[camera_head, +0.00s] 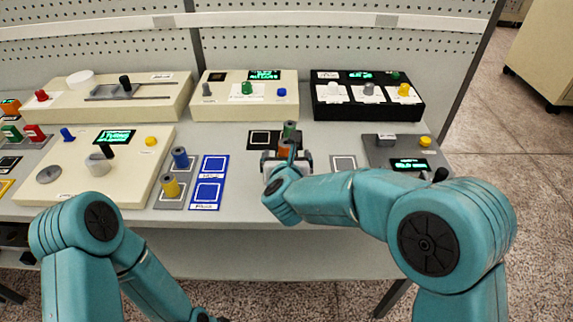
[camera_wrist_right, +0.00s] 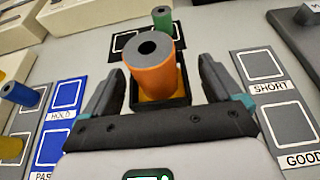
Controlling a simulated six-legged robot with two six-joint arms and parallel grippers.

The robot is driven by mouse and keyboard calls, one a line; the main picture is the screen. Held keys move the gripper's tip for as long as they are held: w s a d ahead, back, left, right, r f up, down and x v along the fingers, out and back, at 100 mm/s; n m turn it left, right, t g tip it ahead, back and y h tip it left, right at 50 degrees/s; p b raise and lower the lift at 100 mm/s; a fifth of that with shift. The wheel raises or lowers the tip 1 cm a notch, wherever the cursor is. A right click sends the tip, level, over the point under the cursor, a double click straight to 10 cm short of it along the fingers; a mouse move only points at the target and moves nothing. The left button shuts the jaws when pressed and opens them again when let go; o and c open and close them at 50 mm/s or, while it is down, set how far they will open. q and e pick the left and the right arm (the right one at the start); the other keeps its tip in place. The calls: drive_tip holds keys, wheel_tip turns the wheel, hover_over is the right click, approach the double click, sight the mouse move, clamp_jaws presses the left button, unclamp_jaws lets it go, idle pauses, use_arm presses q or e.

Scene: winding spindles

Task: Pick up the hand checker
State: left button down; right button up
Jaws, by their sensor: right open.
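No separate hand checker can be made out for certain. My right gripper (camera_head: 287,160) is open above the middle of the table, and its dark jaws (camera_wrist_right: 163,88) spread either side of an orange spindle (camera_wrist_right: 152,65), not closed on it. The spindle stands upright in a black-edged holder; it also shows partly in the head view (camera_head: 283,151). A pale body (camera_wrist_right: 190,160) with a green display fills the bottom of the wrist view; I cannot tell whether it is the checker or part of me. My left gripper is out of view.
A green spindle (camera_wrist_right: 162,20) stands just beyond the orange one. Blue pads (camera_head: 209,181) lie left, grey SHORT and GOOD pads (camera_wrist_right: 287,118) right. A grey unit (camera_head: 410,160) stands farther right. Consoles (camera_head: 245,95) line the back.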

drive_tip(key=shift+x, duration=1.1)
drive_tip(key=shift+s, duration=0.15)
drive_tip(key=shift+c, duration=0.9)
drive_tip(key=c, duration=1.1)
wheel_tip(320, 180, up, 20)
drive_tip(key=p, duration=0.4)
wheel_tip(320, 180, down, 19)
drive_tip(key=b, duration=1.8)
drive_tip(key=shift+r, duration=0.1)
drive_tip(key=shift+f+b, duration=0.6)
drive_tip(key=shift+b, duration=0.05)
drive_tip(key=shift+f, duration=0.2)
